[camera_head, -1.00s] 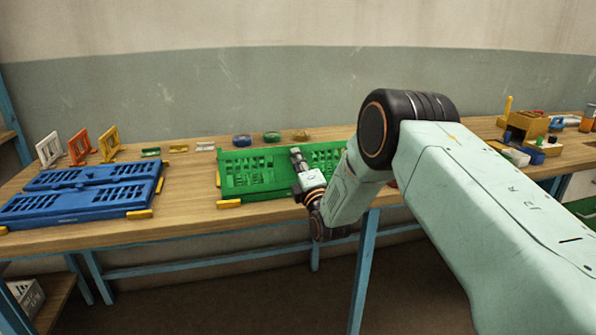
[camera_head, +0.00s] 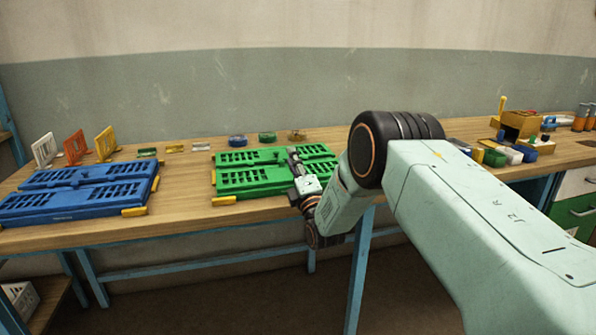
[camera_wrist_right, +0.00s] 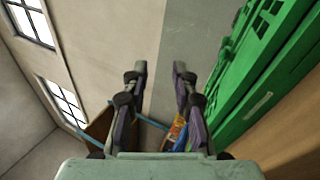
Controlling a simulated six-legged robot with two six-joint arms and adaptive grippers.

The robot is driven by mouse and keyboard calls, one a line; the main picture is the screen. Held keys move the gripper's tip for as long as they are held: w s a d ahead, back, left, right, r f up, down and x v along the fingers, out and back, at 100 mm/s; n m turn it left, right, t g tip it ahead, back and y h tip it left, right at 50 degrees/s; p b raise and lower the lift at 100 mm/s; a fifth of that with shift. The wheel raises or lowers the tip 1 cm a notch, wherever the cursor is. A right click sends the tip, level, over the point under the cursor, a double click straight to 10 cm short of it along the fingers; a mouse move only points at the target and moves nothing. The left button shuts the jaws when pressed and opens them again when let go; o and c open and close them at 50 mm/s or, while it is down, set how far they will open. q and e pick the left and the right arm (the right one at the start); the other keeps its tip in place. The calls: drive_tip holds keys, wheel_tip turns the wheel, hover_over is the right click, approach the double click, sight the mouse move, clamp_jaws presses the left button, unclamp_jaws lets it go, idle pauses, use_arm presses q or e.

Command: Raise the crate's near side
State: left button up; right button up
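The green crate (camera_head: 245,180) lies folded flat on the wooden bench, with its near and far slotted panels both down. My right gripper (camera_head: 293,153) is over the right part of the crate in the head view, hiding some of it. In the right wrist view, the two fingers of this gripper (camera_wrist_right: 160,70) stand apart with nothing between them. My left gripper is not in view.
A folded blue crate (camera_head: 60,205) lies at left on the bench (camera_head: 180,205). Loose white, orange (camera_head: 75,147) and yellow panels stand behind it. Small dishes (camera_head: 267,137) sit behind the green crate. A box (camera_head: 520,124) and small items are at right.

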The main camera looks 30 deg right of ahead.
drive_tip(key=v, duration=1.1)
drive_tip(key=shift+f, duration=0.25)
drive_tip(key=shift+s, duration=0.15)
